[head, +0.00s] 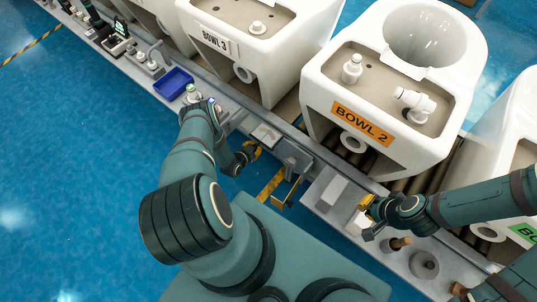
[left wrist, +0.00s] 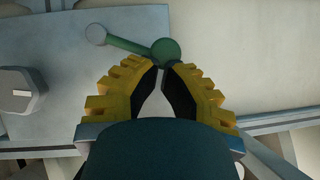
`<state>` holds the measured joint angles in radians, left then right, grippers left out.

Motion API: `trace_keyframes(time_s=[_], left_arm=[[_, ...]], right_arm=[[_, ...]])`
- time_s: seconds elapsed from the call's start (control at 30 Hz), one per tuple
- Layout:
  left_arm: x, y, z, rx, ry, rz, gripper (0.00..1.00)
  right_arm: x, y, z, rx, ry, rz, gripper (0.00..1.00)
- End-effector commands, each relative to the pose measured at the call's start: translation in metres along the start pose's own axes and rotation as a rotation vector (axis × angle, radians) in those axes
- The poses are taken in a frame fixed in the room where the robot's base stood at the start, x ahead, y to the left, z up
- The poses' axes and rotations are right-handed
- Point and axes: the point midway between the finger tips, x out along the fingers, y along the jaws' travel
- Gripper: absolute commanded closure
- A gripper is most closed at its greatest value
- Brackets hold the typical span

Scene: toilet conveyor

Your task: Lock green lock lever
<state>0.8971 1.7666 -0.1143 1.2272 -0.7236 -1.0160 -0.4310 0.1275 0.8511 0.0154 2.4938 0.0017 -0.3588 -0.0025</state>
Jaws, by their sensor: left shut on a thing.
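The green lock lever (left wrist: 137,47) shows in the left wrist view. In the head view my left gripper (head: 254,151) is low at the conveyor's near edge; I cannot make out the lever there. My right gripper (head: 366,208) is at the right, over the work ledge; its finger opening is too small to judge.
A white toilet marked BOWL 2 (head: 405,75) stands on the conveyor, with BOWL 3 (head: 255,35) to its left. Loose white fittings (head: 415,102) lie on BOWL 2. A blue bin (head: 172,84) sits on the ledge. Blue floor (head: 70,190) is open at left.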

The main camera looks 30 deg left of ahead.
Motion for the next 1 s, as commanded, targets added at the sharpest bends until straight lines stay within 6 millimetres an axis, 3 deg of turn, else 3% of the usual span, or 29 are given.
trace_keyframes(time_s=[0.5, 1.0], left_arm=[[0.012, -0.014, 0.018, 0.001, 0.002, -0.002, 1.00], [0.014, -0.015, 0.022, 0.001, 0.001, -0.002, 1.00]], right_arm=[[0.002, 0.000, 0.000, -0.001, 0.001, 0.000, 1.00], [0.002, 0.000, 0.000, 0.000, 0.001, 0.000, 1.00]])
